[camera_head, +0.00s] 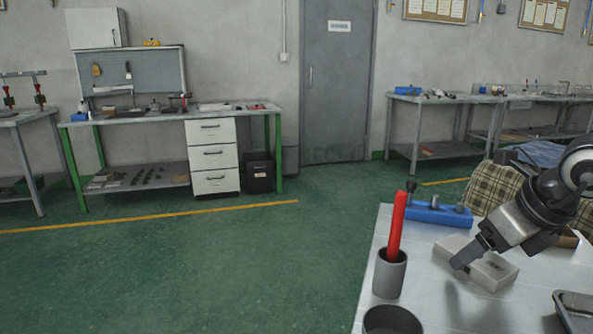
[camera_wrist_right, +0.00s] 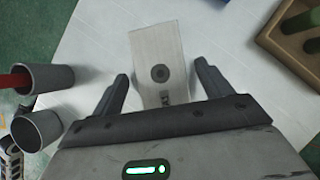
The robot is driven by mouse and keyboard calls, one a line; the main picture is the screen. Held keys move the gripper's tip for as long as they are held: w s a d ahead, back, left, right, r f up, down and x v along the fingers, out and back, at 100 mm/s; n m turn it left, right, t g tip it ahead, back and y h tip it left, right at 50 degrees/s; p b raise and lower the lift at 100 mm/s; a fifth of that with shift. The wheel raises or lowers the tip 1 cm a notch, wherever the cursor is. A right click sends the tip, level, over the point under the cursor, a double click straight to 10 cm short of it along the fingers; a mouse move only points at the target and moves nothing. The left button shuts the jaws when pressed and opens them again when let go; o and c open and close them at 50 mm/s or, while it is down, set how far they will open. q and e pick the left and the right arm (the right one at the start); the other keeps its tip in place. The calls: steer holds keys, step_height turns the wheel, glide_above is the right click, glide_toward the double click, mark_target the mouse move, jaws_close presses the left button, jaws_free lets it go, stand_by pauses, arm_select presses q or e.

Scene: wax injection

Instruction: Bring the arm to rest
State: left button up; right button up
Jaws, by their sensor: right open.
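My right gripper (camera_head: 468,256) is at the right of the head view, pointing down and left over the metal-topped table (camera_head: 455,312). Its two fingers are spread apart with nothing held between them in the right wrist view (camera_wrist_right: 161,72). A pale rectangular block (camera_head: 495,272) lies on the table by the fingertips. The wrist view shows this block (camera_wrist_right: 155,40) with a dark round mark, beyond and between the fingers. The gripper hides part of the block in the head view, and whether they touch is unclear.
A grey cup (camera_head: 389,274) holds a red stick (camera_head: 397,225) upright. Another grey cup (camera_head: 392,321) stands in front. A blue holder (camera_head: 438,213) is behind the block, a metal tray (camera_head: 577,308) at the right. The wrist view shows a wooden box (camera_wrist_right: 285,45).

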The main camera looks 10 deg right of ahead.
steer(key=shift+w, duration=0.25)
step_height(320, 180, up, 2)
steer(key=shift+s+a+r+p, duration=0.1)
steer(key=shift+r+p, duration=0.1)
steer(key=shift+p, duration=0.25)
steer(key=shift+r, duration=0.15)
